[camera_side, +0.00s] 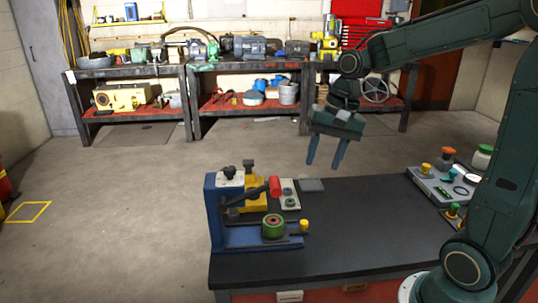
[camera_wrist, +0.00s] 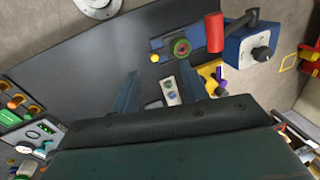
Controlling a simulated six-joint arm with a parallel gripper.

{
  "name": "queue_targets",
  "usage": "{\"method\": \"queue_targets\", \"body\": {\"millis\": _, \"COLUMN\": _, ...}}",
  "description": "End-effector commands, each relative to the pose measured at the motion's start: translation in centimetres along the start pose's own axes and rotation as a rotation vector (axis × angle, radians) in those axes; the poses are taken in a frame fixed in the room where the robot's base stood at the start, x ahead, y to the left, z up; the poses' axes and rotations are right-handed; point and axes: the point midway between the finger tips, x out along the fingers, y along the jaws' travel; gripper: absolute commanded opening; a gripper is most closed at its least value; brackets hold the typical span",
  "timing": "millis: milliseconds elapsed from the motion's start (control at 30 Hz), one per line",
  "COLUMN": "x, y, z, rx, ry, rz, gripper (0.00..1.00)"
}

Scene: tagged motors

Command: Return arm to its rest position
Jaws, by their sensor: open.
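My gripper (camera_side: 325,151) hangs open and empty in the air above the back of the dark table (camera_side: 360,235) in the side view. Its two fingers point down and stand apart. In the wrist view the gripper (camera_wrist: 158,85) shows both fingers spread with nothing between them. My arm reaches in from the right side, its base at the table's right front. A blue press-like fixture (camera_side: 213,215) stands at the table's left end, apart from the gripper. A green round part with a reddish centre (camera_side: 273,228) sits on the fixture's base; it also shows in the wrist view (camera_wrist: 181,48).
The fixture has a red handle (camera_side: 275,186) and a yellow block (camera_side: 254,195). A light plate with round parts (camera_side: 289,195) lies beside it. The table's middle is clear. Workbenches (camera_side: 187,72) stand far behind.

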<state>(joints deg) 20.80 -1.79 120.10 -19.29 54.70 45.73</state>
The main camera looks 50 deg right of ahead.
Motion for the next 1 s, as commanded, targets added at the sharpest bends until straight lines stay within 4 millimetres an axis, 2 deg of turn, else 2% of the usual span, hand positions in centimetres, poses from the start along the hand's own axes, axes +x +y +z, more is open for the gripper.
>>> {"method": "queue_targets", "body": {"millis": 200, "x": -2.1, "y": 0.4, "z": 4.0, "rx": -0.212, "ry": 0.088, "rz": -0.013, "gripper": 0.44}}
{"method": "queue_targets", "body": {"millis": 600, "x": -4.3, "y": 2.9, "z": 10.1, "rx": -0.589, "ry": 0.240, "rz": -0.020, "gripper": 0.44}}
{"method": "queue_targets", "body": {"millis": 800, "x": -4.7, "y": 4.6, "z": 12.4, "rx": -0.761, "ry": 0.316, "rz": -0.020, "gripper": 0.44}}
{"method": "queue_targets", "body": {"millis": 1000, "x": -4.7, "y": 5.9, "z": 13.6, "rx": -0.869, "ry": 0.364, "rz": -0.015, "gripper": 0.44}}
